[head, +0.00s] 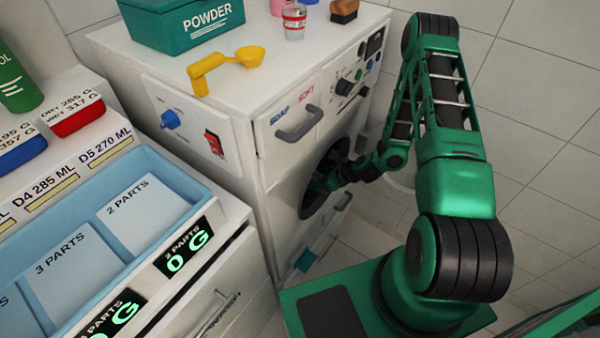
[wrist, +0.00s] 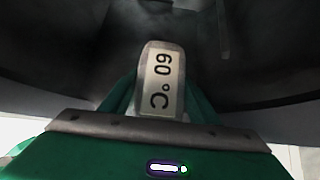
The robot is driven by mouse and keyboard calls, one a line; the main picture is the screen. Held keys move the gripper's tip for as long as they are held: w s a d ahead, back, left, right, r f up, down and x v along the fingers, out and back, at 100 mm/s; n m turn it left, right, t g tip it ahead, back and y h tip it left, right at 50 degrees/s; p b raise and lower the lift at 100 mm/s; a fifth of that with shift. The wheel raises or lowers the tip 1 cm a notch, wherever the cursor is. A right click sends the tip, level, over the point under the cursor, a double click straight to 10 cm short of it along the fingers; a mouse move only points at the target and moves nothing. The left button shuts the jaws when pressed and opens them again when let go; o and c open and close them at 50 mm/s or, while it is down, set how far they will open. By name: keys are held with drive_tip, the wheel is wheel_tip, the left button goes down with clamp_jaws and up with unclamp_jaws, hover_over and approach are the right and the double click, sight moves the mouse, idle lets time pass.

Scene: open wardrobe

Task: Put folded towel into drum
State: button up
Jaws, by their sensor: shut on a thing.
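The washing machine's drum (head: 309,203) is a dark round opening in the front of the white machine. My gripper (head: 325,184) reaches into this opening, and its tips are hard to make out in the head view. In the wrist view my gripper (wrist: 160,98) is shut on a small grey piece with a white "60 °C" label, which I take to be the folded towel (wrist: 163,60). The dark drum wall (wrist: 75,55) surrounds it. The towel cannot be made out in the head view. Whether it touches the drum wall is unclear.
The white washing machine (head: 285,85) carries a green powder box (head: 185,30), a yellow scoop (head: 225,68) and a small cup (head: 294,22). A soap drawer handle (head: 300,122) juts out above the drum. A blue divided tray (head: 170,175) stands at left.

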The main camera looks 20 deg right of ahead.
drive_tip(key=w+a, duration=0.1)
drive_tip(key=w, duration=0.1)
drive_tip(key=w+a, duration=0.3)
drive_tip(key=w, duration=0.1)
drive_tip(key=shift+w+a, duration=0.25)
drive_tip(key=shift+a, duration=0.1)
drive_tip(key=shift+w+a+f, duration=0.1)
drive_tip(key=shift+f, duration=0.65)
drive_tip(key=o, duration=1.1)
drive_tip(key=shift+o, duration=0.2)
